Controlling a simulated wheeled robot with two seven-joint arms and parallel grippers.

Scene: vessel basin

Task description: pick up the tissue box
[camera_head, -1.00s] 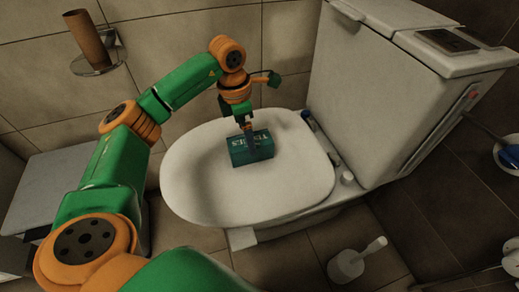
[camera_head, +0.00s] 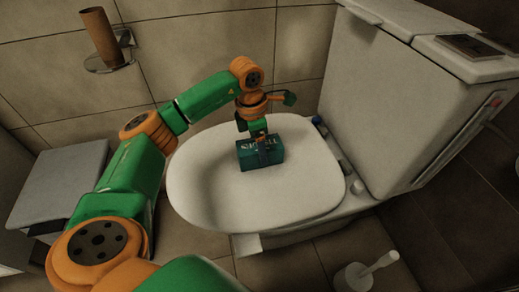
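The tissue box (camera_head: 247,157) is a teal box with pale lettering. It rests on the closed white toilet lid (camera_head: 215,195), towards the back of the lid. My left gripper (camera_head: 262,150) points down at the box from above. One dark finger shows against the box's near face. The other finger is hidden, so I cannot tell whether the gripper is closed on the box. The box shows no clear gap above the lid. My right gripper is out of view.
The toilet tank (camera_head: 385,100) stands to the right of the lid. A tiled wall is close behind. A brown cardboard roll (camera_head: 98,35) on a holder is at upper left. A grey-topped bin (camera_head: 60,180) stands left. A white brush holder (camera_head: 352,278) is on the floor.

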